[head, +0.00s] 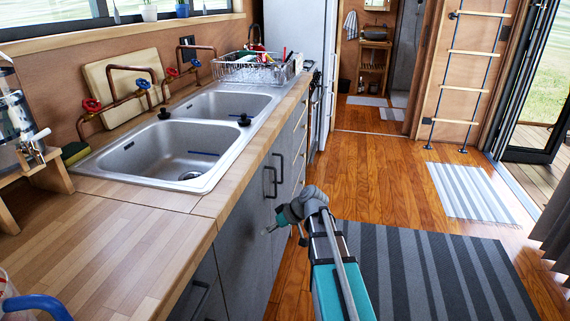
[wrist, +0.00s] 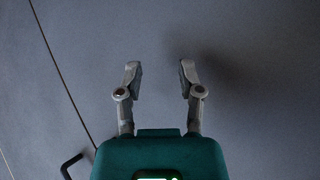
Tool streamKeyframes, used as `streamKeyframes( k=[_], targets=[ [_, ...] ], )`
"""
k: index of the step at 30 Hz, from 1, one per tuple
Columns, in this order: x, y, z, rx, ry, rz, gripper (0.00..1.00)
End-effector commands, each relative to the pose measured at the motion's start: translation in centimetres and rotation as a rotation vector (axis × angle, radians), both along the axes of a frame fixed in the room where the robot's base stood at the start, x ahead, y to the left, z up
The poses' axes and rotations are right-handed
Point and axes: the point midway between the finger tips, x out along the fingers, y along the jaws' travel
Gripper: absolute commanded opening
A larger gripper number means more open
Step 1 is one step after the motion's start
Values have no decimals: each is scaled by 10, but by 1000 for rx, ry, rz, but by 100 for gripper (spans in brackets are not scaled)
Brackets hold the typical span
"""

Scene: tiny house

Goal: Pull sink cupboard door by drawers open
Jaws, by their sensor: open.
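The sink cupboard has grey doors under the wooden counter. Two upright black handles sit close together near its top edge. The door by the drawers (head: 284,168) is the farther one, beside the drawer fronts (head: 300,128). My gripper (head: 270,229) is beside the cupboard front, lower than the handles and apart from them. In the wrist view my gripper (wrist: 160,72) is open and empty, facing a flat grey panel (wrist: 250,100). A dark gap runs down the panel's left side. A black handle (wrist: 70,166) shows at lower left, outside the fingers and partly cut off or hidden.
The counter (head: 130,225) with a double sink (head: 185,150) runs along the left. A dish rack (head: 252,70) stands on its far end. A striped dark rug (head: 420,270) lies on the floor at right.

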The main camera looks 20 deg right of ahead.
Motion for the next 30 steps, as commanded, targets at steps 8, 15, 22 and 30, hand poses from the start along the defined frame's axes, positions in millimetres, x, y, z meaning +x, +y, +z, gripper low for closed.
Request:
streamKeyframes(
  k=[8, 15, 22, 30],
  targets=[
    [48, -65, 43, 146, -324, 25, 48],
    [75, -134, 86, 215, -633, 1, 48],
    [84, -190, 117, 229, -862, -41, 48],
    [85, -211, 129, 227, -950, -62, 48]
  ],
)
